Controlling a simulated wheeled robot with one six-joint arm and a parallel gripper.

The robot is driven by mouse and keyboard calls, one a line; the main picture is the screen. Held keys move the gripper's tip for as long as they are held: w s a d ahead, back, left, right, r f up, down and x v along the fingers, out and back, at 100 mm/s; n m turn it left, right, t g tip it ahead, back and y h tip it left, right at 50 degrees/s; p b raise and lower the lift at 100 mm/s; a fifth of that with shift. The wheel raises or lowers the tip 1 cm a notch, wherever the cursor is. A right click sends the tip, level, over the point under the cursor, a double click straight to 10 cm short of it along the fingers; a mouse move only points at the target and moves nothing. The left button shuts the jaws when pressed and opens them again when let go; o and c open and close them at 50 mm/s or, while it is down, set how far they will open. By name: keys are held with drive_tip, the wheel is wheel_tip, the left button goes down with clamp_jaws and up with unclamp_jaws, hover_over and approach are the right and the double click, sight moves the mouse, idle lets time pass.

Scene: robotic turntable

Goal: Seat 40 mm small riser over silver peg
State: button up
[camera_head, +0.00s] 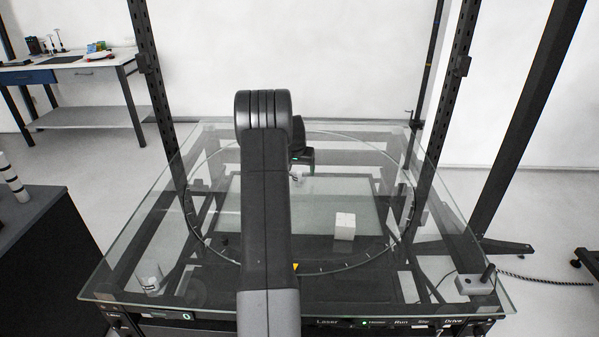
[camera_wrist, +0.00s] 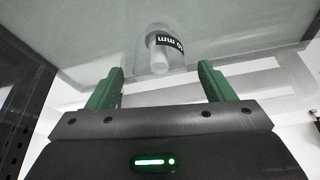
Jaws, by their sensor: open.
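A clear, short cylinder (camera_wrist: 172,38) with a black label ending in "mm", upside down, stands on the glass in the wrist view; its number is partly cut off. A pale grey round peg-like part (camera_wrist: 159,63) shows at its near side; I cannot tell whether the cylinder is around it or beside it. In the head view the small pale cylinder (camera_head: 297,178) is just below my gripper (camera_head: 303,168), partly hidden by my arm. In the wrist view my gripper (camera_wrist: 162,82) has its green fingers apart, with the cylinder beyond the fingertips and nothing held.
A white block (camera_head: 345,226) stands on the glass right of my arm. Another clear labelled cylinder (camera_head: 150,279) stands at the front left of the glass table (camera_head: 115,262). Dark uprights flank the table. A grey box (camera_head: 474,284) sits at the front right corner.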

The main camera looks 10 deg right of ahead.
drive_tip(key=b+v, duration=0.1)
drive_tip(key=v, duration=1.1)
drive_tip(key=shift+s, duration=0.1)
drive_tip(key=p+x, duration=0.1)
drive_tip(key=x, duration=1.3)
drive_tip(key=shift+r, duration=0.1)
drive_tip(key=shift+r+p, duration=0.3)
drive_tip(key=shift+p, duration=0.15)
drive_tip(key=shift+r, duration=0.15)
